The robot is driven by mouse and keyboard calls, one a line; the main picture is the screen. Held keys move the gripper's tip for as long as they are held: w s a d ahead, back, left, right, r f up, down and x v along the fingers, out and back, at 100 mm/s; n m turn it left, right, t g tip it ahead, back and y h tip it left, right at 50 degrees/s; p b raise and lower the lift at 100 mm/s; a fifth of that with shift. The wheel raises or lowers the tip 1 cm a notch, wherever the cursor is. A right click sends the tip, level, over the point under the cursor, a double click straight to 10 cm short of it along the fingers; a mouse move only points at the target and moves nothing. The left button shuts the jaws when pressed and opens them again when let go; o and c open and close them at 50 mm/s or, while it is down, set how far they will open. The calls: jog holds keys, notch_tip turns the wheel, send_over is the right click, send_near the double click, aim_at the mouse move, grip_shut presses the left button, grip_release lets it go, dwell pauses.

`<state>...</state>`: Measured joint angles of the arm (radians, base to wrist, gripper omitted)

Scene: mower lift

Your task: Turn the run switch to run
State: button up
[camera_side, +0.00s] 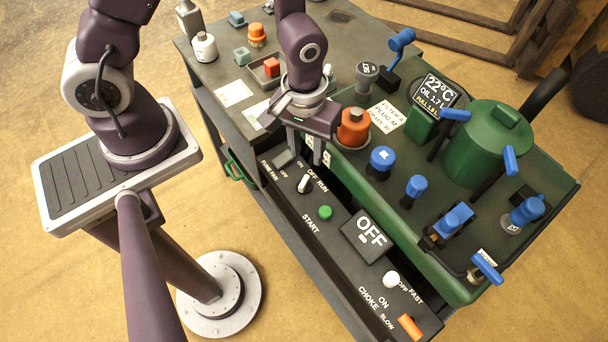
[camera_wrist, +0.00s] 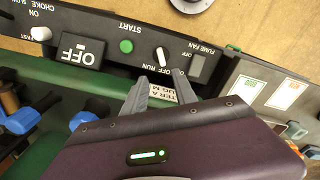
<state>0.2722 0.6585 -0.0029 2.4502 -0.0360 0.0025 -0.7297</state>
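The run switch (camera_side: 304,183) is a small white knob on the dark front panel, beside the OFF and RUN labels. It also shows in the wrist view (camera_wrist: 161,56), where its lower end leans slightly right; I cannot tell surely which label it points at. My gripper (camera_side: 305,150) is above the back edge of the panel, a little behind the knob. In the wrist view its two grey fingers (camera_wrist: 160,78) are apart with nothing between them, and the knob lies just beyond their tips, apart from them.
The panel also has a fume fan switch (camera_side: 283,158), a green start button (camera_side: 325,212), a black OFF display (camera_side: 370,236), a white choke knob (camera_side: 391,279) and an orange lever (camera_side: 410,327). An orange-capped container (camera_side: 353,128) stands close right of my gripper. The green mower deck (camera_side: 450,245) lies behind.

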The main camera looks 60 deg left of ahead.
aim_at(304, 181)
jog(key=f, duration=0.9)
jog(key=shift+s+f, duration=0.25)
jog(key=shift+s, duration=0.15)
jog(key=shift+c, duration=0.4)
grip_shut()
